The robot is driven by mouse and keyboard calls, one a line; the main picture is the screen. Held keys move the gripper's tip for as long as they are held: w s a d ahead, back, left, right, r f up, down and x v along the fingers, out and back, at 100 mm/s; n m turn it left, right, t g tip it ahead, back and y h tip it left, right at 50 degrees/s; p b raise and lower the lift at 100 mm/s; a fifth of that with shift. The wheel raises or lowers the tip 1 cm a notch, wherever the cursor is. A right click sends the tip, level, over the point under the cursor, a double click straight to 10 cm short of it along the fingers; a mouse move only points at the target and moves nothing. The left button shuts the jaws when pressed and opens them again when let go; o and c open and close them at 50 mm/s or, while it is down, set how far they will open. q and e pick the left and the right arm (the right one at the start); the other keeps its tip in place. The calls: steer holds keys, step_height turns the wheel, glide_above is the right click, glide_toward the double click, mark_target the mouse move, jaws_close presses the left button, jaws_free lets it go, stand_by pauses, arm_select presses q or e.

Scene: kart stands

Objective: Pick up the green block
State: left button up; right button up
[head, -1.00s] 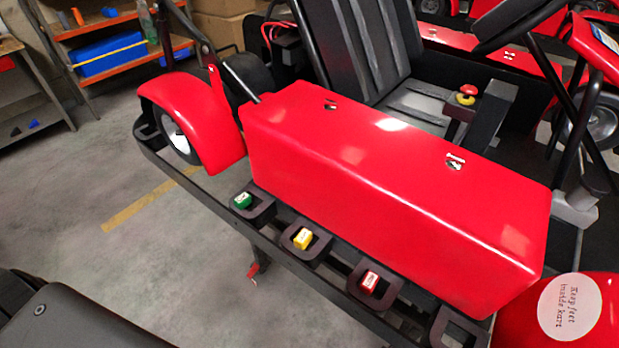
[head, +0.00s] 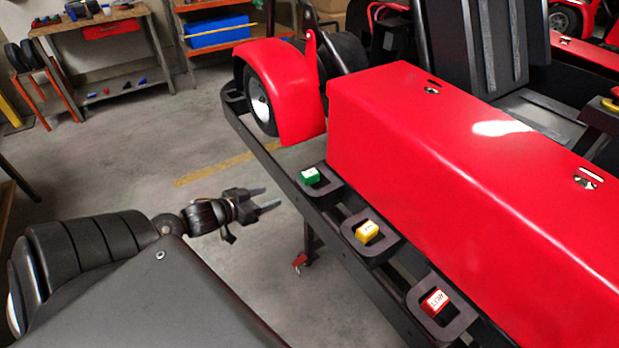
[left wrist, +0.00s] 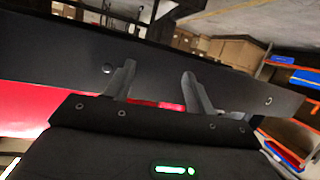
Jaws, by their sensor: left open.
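The green block (head: 310,176) sits in the rearmost black holder on the side rail of the red kart, with a white label on it. My left gripper (head: 264,198) is open and empty, to the left of the green block and apart from it, with its fingers pointing toward the rail. In the left wrist view the two fingers of the left gripper (left wrist: 155,85) stand apart with a dark bar of the kart behind them. The green block does not show in the left wrist view. My right gripper is not in view.
A yellow block (head: 367,231) and a red block (head: 435,301) sit in neighbouring holders along the rail (head: 352,270). The red side pod (head: 450,160) rises just behind them. A workbench (head: 95,55) stands far back left.

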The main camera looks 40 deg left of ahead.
mark_target(303, 178)
arm_select(q)
steer(key=d+r+m+t+h+b, duration=0.1)
steer(key=d+r+m+h, duration=0.2)
steer(key=d+r, duration=0.45)
steer(key=w, duration=0.4)
steer(key=shift+w+a+r, duration=0.15)
steer(key=shift+a+r, duration=0.15)
steer(key=shift+a, duration=0.05)
steer(key=shift+x, duration=2.9)
steer(key=shift+d+f, duration=0.1)
steer(key=shift+c, duration=0.4)
steer(key=c, duration=1)
